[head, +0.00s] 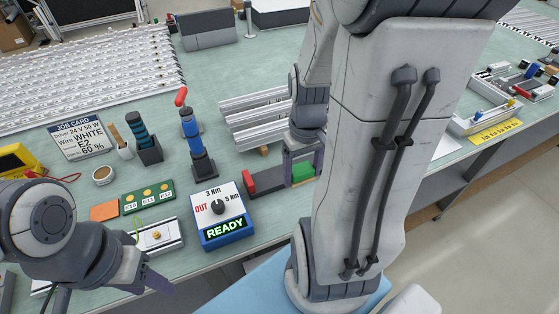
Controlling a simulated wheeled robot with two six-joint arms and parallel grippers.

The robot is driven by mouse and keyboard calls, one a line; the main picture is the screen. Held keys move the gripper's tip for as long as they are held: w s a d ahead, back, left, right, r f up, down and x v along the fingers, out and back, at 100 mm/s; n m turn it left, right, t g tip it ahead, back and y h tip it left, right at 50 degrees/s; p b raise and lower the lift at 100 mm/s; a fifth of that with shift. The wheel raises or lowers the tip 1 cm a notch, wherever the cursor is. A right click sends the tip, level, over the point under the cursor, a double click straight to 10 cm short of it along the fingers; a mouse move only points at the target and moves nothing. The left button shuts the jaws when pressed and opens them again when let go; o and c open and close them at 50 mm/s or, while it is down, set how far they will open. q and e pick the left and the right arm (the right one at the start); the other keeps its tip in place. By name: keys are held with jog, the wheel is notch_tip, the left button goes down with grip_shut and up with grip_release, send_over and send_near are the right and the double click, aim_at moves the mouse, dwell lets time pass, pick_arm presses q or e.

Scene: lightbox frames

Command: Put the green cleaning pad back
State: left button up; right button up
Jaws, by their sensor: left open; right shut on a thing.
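The green cleaning pad (303,172) is a small bright green block near the front edge of the bench, right of the torque box. My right gripper (301,175) reaches down to it, with a finger at each side, and is shut on it. The pad is low, close to the bench top; whether it touches the surface cannot be told. My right arm hides what lies behind and to the right of it. My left gripper (152,284) is open and empty at the front edge, below a small white fixture.
A red block (248,182) with a grey bar is left of the pad. The blue torque box (222,218) reads READY. Metal rails (252,115) lie behind.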

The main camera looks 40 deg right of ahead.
jog(key=w+d+f, duration=0.1)
jog(key=w+f, duration=0.1)
jog(key=w, duration=0.1)
jog(key=w+d+f+p, duration=0.1)
jog(key=w+d+f, duration=0.1)
jog(key=w, duration=0.2)
jog(key=w+d+f, duration=0.1)
jog(key=w+f, duration=0.1)
jog(key=w, duration=0.1)
jog(key=shift+w+d+f, duration=0.2)
jog(key=shift+d+f, duration=0.15)
notch_tip(320, 180, down, 4)
jog(key=shift+f+p, duration=0.1)
jog(key=shift+p, duration=0.3)
